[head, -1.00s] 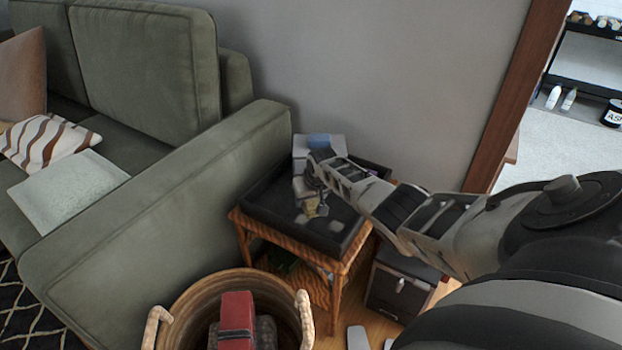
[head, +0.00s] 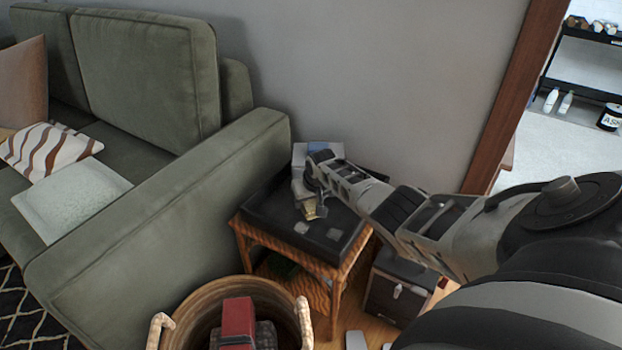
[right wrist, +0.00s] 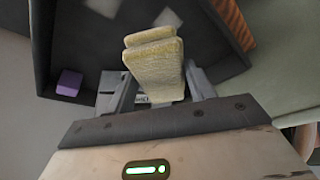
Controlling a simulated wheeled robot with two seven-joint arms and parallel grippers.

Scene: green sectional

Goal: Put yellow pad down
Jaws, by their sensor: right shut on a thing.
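The yellow pad (right wrist: 156,68) shows large in the right wrist view, between the fingers of my right gripper (right wrist: 158,95), which is shut on it. In the head view the pad (head: 311,213) is a small yellowish patch under my right gripper (head: 308,200). The gripper is over the black tray (head: 268,215) on the wooden side table (head: 335,280). I cannot tell whether the pad touches the tray floor. My left gripper is not in view.
Two pale flat pieces (head: 302,228) lie in the tray. A small purple block (right wrist: 69,82) shows there in the wrist view. A light box (head: 300,151) stands at the back. The green sofa (head: 190,195) is left; a wicker basket (head: 190,305) with a red item stands in front.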

